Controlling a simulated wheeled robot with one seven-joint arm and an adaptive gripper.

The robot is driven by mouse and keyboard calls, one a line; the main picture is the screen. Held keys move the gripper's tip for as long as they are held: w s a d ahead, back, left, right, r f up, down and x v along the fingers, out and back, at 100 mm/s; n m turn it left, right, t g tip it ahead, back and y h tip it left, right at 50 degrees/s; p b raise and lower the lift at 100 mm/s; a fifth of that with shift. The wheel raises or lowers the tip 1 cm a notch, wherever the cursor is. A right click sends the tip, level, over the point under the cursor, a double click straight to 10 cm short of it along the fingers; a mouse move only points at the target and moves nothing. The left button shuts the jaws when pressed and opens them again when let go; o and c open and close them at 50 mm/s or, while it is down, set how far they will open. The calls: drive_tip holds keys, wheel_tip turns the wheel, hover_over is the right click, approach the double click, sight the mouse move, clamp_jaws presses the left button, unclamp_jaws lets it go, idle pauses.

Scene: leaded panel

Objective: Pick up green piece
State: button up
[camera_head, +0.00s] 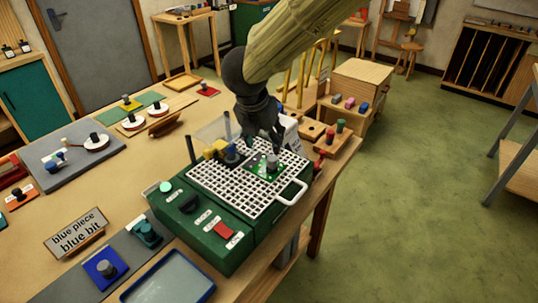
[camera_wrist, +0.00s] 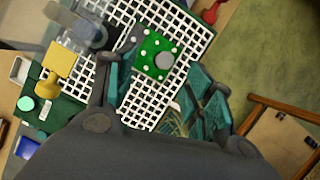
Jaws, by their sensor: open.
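The green piece (camera_head: 265,170) is a small square plate with white dots and a grey knob on top. It lies on the white grid top (camera_head: 230,196) of a green machine (camera_head: 222,240), toward its back right. In the wrist view the green piece (camera_wrist: 152,56) lies beyond my fingertips, its grey knob at its right side. My gripper (camera_head: 262,143) is above the grid, just over and behind the green piece. In the wrist view my gripper (camera_wrist: 165,85) has its fingers spread apart with nothing between them.
A yellow part (camera_head: 215,150) and a dark round part stand at the grid's back left. A white handle (camera_head: 293,193) sticks out at the machine's right. A blue piece (camera_head: 106,268) with a grey knob lies at the front left, near a sign (camera_head: 77,232) reading "blue piece blue bit".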

sight(271, 159)
drive_tip(key=x, duration=0.2)
drive_tip(key=p+x, duration=0.1)
drive_tip(key=x, duration=0.2)
drive_tip(key=shift+s+d, duration=0.1)
drive_tip(key=shift+d, duration=0.15)
drive_tip(key=shift+s+d+f+p, duration=0.1)
drive_tip(key=shift+s+f+p, duration=0.15)
drive_tip(key=shift+f+p, duration=0.05)
drive_tip(key=shift+s+p+x, duration=0.1)
drive_tip(key=shift+p+x, duration=0.25)
drive_tip(key=shift+x, duration=0.7)
drive_tip(key=shift+s+p+x, duration=0.15)
drive_tip(key=shift+p+x, duration=0.15)
drive_tip(key=shift+x, duration=0.75)
drive_tip(key=shift+f, duration=0.15)
drive_tip(key=c, duration=1.1)
